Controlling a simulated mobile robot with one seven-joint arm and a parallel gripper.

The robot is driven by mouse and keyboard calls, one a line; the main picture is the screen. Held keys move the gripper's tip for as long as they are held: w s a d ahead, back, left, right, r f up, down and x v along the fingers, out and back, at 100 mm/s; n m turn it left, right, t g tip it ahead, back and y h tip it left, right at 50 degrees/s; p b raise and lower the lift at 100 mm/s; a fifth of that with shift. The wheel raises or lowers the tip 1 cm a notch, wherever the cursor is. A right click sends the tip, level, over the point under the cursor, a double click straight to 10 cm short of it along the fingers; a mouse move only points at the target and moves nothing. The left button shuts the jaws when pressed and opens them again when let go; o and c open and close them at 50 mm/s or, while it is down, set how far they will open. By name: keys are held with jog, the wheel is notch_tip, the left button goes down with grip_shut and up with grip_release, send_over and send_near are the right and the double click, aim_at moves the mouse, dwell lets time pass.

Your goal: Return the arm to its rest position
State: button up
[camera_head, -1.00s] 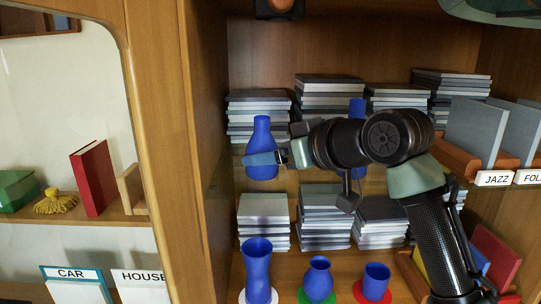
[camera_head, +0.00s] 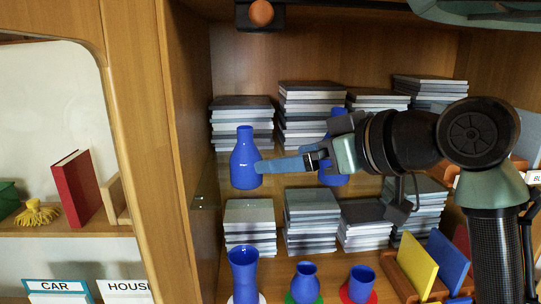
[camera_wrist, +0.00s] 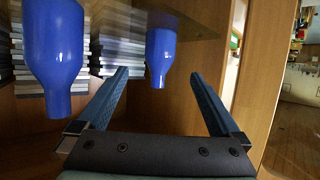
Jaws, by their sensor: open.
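My gripper (camera_head: 262,167) reaches left in front of the cabinet in the head view, its blue fingers pointing at a blue vase (camera_head: 245,160) on the upper shelf. The fingertips overlap the vase's right edge there; I cannot tell contact from this view. In the wrist view my gripper (camera_wrist: 160,75) has its fingers wide apart with nothing held between them. One blue vase (camera_wrist: 160,55) shows beyond the fingertips, and another (camera_wrist: 55,50) is nearer at left; both appear neck down. In the head view a second blue vase (camera_head: 333,177) is partly hidden behind my gripper.
Stacks of grey cases (camera_head: 312,220) fill both shelves. Three blue vessels stand below on coloured discs: a tall vase (camera_head: 244,275), a round one (camera_head: 305,283) and a cup (camera_head: 359,285). A wooden cabinet post (camera_head: 150,150) stands at left. A yellow book (camera_head: 416,265) is at lower right.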

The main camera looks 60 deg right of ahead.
jog(key=shift+v, duration=1.15)
